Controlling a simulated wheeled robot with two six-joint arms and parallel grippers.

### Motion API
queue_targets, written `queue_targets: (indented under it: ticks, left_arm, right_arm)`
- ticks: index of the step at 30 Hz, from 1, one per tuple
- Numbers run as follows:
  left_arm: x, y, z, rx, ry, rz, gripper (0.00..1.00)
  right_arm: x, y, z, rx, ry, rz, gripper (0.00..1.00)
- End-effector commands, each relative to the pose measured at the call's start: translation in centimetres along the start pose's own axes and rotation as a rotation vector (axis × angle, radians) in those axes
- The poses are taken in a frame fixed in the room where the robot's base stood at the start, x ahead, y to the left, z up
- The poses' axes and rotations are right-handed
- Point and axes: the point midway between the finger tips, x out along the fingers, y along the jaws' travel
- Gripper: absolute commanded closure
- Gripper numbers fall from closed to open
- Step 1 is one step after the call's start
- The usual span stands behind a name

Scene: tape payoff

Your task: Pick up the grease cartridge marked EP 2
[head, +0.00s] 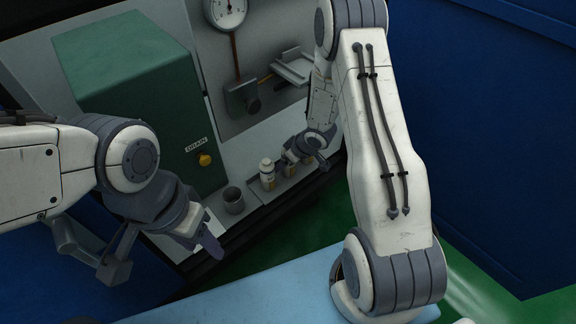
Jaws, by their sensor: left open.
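A small white cartridge-like container (267,171) with a tan lower part stands on the ledge in the head view. Another tan and white one (290,169) shows partly just to its right, below my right gripper. No EP 2 marking is readable on either. My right gripper (307,160) hangs low over the ledge, right of the white container; its jaws are small and partly hidden, so I cannot tell their state. My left gripper (163,262) is open and empty, in front of the panel, left of and apart from the containers.
A grey cup (233,200) stands on the ledge (255,201) left of the containers. A green box (125,85) with a yellow knob (204,160) marked DRAIN juts from the panel. A dial gauge (227,14) is above. A light blue surface (265,297) lies in front.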

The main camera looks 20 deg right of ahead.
Motion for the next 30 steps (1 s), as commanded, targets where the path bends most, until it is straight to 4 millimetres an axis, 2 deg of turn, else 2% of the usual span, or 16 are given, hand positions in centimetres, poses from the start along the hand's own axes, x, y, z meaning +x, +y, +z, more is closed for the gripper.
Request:
queue_targets:
  ticks: [3, 4, 8, 9, 11, 22, 30]
  left_arm:
    - [-0.1, 0.0, 0.0, 0.0, 0.0, 0.0, 0.5]
    - [-0.1, 0.0, 0.0, 0.0, 0.0, 0.0, 0.5]
    - [-0.1, 0.0, 0.0, 0.0, 0.0, 0.0, 0.5]
    - [-0.1, 0.0, 0.0, 0.0, 0.0, 0.0, 0.5]
    - [-0.1, 0.0, 0.0, 0.0, 0.0, 0.0, 0.5]
    - [-0.5, 0.0, 0.0, 0.0, 0.0, 0.0, 0.5]
    - [-2.7, 0.2, -0.2, 0.0, 0.0, 0.0, 0.5]
  right_arm:
    - [-0.1, 0.0, 0.0, 0.0, -0.001, 0.0, 0.11]
    - [-0.1, 0.0, 0.0, 0.0, -0.001, 0.0, 0.15]
    - [-0.1, 0.0, 0.0, 0.0, -0.001, 0.0, 0.65]
    - [-0.1, 0.0, 0.0, 0.0, -0.001, 0.0, 0.8]
    - [-0.1, 0.0, 0.0, 0.0, -0.001, 0.0, 1.0]
    - [-0.5, 0.0, -0.2, 0.0, 0.0, 0.0, 1.0]
    - [-2.4, 0.0, -1.3, 0.0, 0.0, 0.001, 1.0]
